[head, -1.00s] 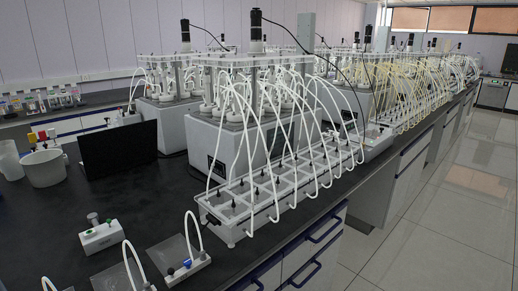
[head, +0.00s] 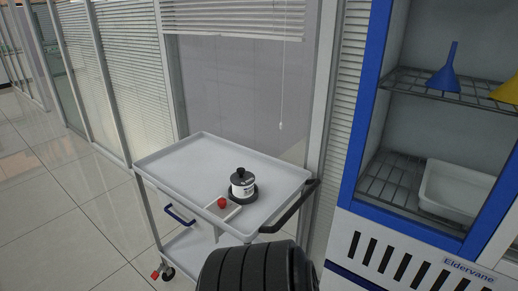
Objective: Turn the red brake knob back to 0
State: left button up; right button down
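A small red knob (head: 222,203) sits on a pale square plate on the front right part of a white cart's top (head: 190,165). Its pointer and any scale marks are too small to read. A dark ridged rounded part, seemingly of my own arm, covers the bottom middle and hides the floor in front of the cart.
A dark-lidded pot with a white label (head: 242,184) stands on a black base beside the knob. The cart has a black handle (head: 290,207) and a blue handle (head: 180,214). A blue-framed cabinet (head: 362,110) stands at right. Tiled floor (head: 60,215) is clear at left.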

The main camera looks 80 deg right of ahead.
aim_at(222, 203)
jog(key=z, duration=2.35)
jog(key=i+j, duration=0.2)
jog(key=j, duration=0.2)
